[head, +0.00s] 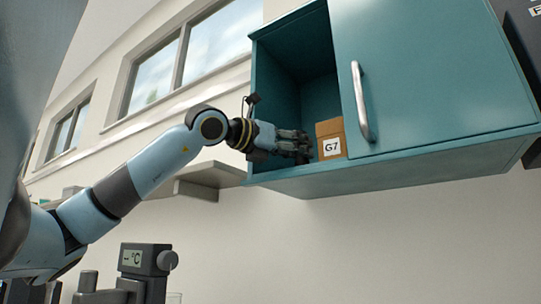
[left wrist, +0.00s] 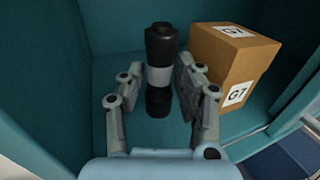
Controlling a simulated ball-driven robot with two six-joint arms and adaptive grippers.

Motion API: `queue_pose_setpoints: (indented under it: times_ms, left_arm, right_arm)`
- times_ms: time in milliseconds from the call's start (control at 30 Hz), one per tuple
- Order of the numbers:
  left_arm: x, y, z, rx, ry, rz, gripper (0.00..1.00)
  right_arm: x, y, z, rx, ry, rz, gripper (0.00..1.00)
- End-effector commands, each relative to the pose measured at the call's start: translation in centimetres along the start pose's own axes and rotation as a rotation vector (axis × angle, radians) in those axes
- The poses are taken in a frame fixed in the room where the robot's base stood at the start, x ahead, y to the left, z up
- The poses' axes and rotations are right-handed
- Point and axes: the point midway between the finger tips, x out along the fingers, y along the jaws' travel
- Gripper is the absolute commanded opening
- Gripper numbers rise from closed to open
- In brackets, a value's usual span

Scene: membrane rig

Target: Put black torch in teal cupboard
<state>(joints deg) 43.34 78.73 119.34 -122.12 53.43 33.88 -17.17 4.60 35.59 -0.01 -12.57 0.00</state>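The teal cupboard (head: 277,105) hangs on the wall in the head view, its left side open. My left gripper (head: 298,148) reaches into the opening. In the left wrist view the black torch (left wrist: 160,50), with a grey band, stands upright inside the cupboard (left wrist: 105,30). My left gripper's fingers (left wrist: 157,78) are spread on both sides of the torch. A gap shows on the torch's left; the right finger is very close, and I cannot tell if it touches. I cannot make out the torch clearly in the head view. My right gripper is out of view.
A cardboard box (head: 328,131) marked G7 stands in the cupboard, right of my gripper; it also shows in the left wrist view (left wrist: 225,62). A door with a metal handle (head: 361,100) covers the cupboard's right part. A grey wall shelf (head: 200,180) lies below left.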

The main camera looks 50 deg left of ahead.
Motion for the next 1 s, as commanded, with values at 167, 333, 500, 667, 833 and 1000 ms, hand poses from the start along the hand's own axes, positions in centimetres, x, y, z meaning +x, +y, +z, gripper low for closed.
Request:
queue_pose_setpoints:
  times_ms: [167,333,500,667,833,1000]
  left_arm:
    - [-3.2,0.1,-0.8,0.003,-0.004,0.004,0.34]
    - [-6.0,0.1,-0.6,0.0,-0.004,0.004,0.34]
    - [-8.1,0.0,-0.3,-0.001,-0.003,0.002,0.34]
    - [-8.9,0.0,-0.1,-0.002,-0.002,0.002,0.34]
    - [-8.9,0.0,0.0,-0.002,-0.001,0.001,0.34]
    - [-8.9,0.0,0.0,-0.002,-0.001,0.001,0.34]
  right_arm:
    - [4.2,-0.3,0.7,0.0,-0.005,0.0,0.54]
    - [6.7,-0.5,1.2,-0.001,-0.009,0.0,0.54]
    - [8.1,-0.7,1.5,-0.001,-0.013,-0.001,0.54]
    - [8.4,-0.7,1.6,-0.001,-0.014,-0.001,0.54]
    - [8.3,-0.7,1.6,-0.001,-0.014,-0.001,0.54]
    - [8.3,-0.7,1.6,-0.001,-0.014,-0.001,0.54]
